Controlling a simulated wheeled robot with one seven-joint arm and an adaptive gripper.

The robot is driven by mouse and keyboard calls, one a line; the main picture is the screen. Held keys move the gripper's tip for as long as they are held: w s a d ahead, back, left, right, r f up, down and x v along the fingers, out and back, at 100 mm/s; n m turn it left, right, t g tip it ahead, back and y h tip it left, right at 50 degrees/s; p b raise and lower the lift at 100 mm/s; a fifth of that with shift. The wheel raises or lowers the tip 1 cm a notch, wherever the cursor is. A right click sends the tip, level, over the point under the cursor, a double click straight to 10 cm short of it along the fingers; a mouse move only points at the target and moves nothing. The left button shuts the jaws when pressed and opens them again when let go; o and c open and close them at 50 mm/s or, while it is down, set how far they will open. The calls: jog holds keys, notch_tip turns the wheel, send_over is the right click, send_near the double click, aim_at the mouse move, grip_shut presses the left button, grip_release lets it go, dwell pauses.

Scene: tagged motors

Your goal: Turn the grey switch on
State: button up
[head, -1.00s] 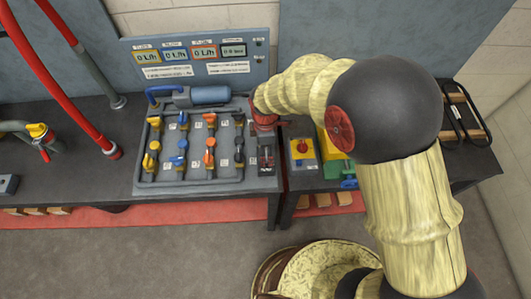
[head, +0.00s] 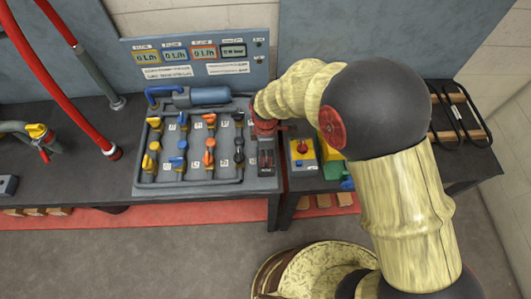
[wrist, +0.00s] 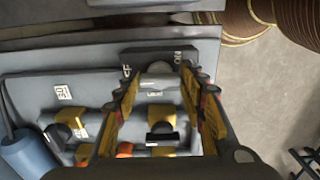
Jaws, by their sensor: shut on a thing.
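The grey switch (wrist: 158,69) shows in the wrist view as a rounded grey knob on a dark plate marked OFF at its left and ON at its right. My gripper (wrist: 160,82) has its two yellow-and-black fingers on either side of the knob and is shut on it. The knob sits between the two marks; I cannot tell which way it is set. In the head view my gripper (head: 266,158) points down at the right edge of the grey valve board (head: 190,184), and it hides the switch.
Several yellow, blue and orange valves (head: 182,145) stand on the board left of my gripper. A blue cylinder (head: 210,95) lies behind them, below a display panel (head: 260,72). A yellow box with a red button (head: 302,147) stands close on the right.

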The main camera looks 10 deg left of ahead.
jog(key=c, duration=0.4)
jog(key=shift+m, duration=0.3)
jog(key=m+p, duration=0.1)
jog(key=m, duration=0.2)
jog(key=shift+r, duration=0.1)
jog(key=m+p, duration=0.1)
jog(key=m, duration=0.3)
jog(key=shift+m, duration=0.3)
jog(key=m+p, duration=0.1)
jog(key=m, duration=0.4)
jog(key=m+p, duration=0.1)
jog(key=m, duration=0.3)
jog(key=shift+m, duration=0.4)
